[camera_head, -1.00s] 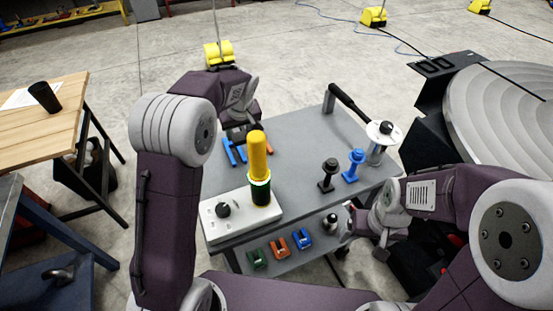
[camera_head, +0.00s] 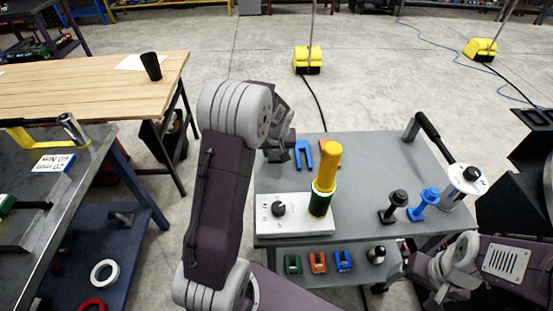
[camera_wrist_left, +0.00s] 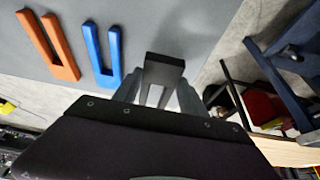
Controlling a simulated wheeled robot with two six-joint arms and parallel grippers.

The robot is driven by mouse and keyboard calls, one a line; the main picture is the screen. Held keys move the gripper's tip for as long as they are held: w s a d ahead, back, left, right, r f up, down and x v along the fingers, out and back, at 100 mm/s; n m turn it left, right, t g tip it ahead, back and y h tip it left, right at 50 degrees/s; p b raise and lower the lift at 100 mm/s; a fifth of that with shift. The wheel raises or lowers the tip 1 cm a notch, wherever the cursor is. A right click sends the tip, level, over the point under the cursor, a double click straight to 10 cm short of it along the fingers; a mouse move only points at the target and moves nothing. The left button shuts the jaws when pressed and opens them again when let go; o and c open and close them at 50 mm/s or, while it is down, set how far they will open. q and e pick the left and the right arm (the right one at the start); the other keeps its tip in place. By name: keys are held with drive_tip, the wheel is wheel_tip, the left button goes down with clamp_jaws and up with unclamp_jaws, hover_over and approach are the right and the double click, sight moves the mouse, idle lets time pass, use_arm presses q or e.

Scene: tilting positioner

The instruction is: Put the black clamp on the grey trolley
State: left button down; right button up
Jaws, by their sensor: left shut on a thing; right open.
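The black clamp (camera_wrist_left: 163,70) is a dark U-shaped piece in the left wrist view. My left gripper (camera_wrist_left: 155,95) is shut on it, with one finger on each side. In the head view my left gripper (camera_head: 296,156) is at the left side of the grey trolley (camera_head: 365,165), left of the blue U-shaped clamp; the held clamp is hard to make out there. In the wrist view it overlaps the trolley's edge; I cannot tell whether it touches the top. My right gripper (camera_head: 393,270) is open at the trolley's front right, by the lower shelf.
A blue clamp (camera_head: 303,153) and an orange clamp (camera_head: 331,152) lie on the trolley top. A yellow-topped lamp (camera_head: 327,175) on a white box (camera_head: 296,212), a black knobbed piece (camera_head: 394,206) and a blue one (camera_head: 424,203) stand nearer. The top's middle is clear.

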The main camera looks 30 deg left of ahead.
sight(276, 156)
use_arm(q)
wheel_tip(276, 156, down, 3)
drive_tip(key=shift+f+b, duration=0.1)
drive_tip(key=shift+b, duration=0.2)
drive_tip(key=shift+f, duration=0.4)
drive_tip(key=c, duration=0.6)
unclamp_jaws()
drive_tip(key=shift+c, duration=0.2)
